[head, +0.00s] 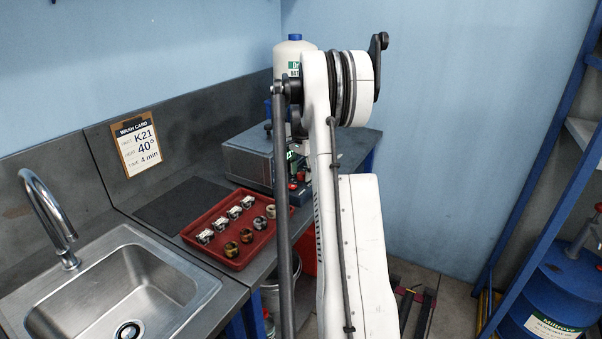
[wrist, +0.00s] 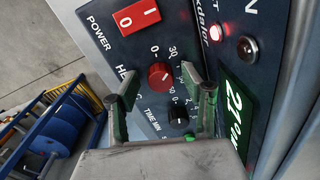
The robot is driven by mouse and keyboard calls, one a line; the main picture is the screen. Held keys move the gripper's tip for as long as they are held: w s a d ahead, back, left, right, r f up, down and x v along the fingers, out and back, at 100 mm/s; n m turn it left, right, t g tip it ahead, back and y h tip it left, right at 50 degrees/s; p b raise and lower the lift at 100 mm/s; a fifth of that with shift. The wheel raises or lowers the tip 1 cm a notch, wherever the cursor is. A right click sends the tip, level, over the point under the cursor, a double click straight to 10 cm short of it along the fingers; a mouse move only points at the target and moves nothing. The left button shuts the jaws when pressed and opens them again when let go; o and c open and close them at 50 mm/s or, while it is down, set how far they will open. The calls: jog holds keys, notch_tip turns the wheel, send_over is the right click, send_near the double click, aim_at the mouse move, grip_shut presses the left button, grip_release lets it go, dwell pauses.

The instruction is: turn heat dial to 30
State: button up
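The heat dial (wrist: 160,76) is a red round knob on the dark control panel in the wrist view. Numbers 0 and 30 are printed above it; its pale pointer mark is too small to read exactly. My gripper (wrist: 161,71) is open, with one finger to each side of the red dial. Gaps show between the fingers and the knob, and I see no clear contact. In the head view my arm hides the gripper, the dial and much of the grey cleaner box (head: 250,157).
A black time knob (wrist: 178,116) sits just below the red dial, between the fingers. A red power switch (wrist: 137,15), lamps and a green display (wrist: 236,110) are nearby. A red tray (head: 219,245) of small parts, a sink (head: 125,285) and a wash card (head: 137,144) reading 40° are on the left.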

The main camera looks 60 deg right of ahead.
aim_at(302, 174)
jog(key=shift+r, duration=0.1)
notch_tip(302, 174, up, 12)
jog(key=shift+s, duration=0.25)
jog(key=shift+a, duration=0.1)
dwell(0.7)
jog(key=a+r+n+t, duration=0.1)
jog(key=a+r+n, duration=0.2)
jog(key=a, duration=0.9)
jog(key=w+a+r+n+t+h, duration=0.1)
jog(key=a+r+n, duration=0.25)
jog(key=a, duration=0.85)
jog(key=a+r+n+t, duration=0.1)
jog(key=a+r+n, duration=0.25)
jog(key=a, duration=0.75)
jog(key=s+a+f+n+t, duration=0.1)
jog(key=s+a+f+n, duration=0.2)
jog(key=s+a, duration=0.2)
jog(key=s+a+f+n+t, duration=0.1)
jog(key=s+a+f+n, duration=0.2)
jog(key=a, duration=0.9)
jog(key=s+a+f+n+t+y, duration=0.1)
jog(key=s+a+f+n, duration=0.1)
jog(key=s+a, duration=0.6)
jog(key=shift+s+a+f+n+t, duration=0.3)
jog(key=shift+s+f+n+t, duration=0.1)
jog(key=shift+s+n, duration=0.35)
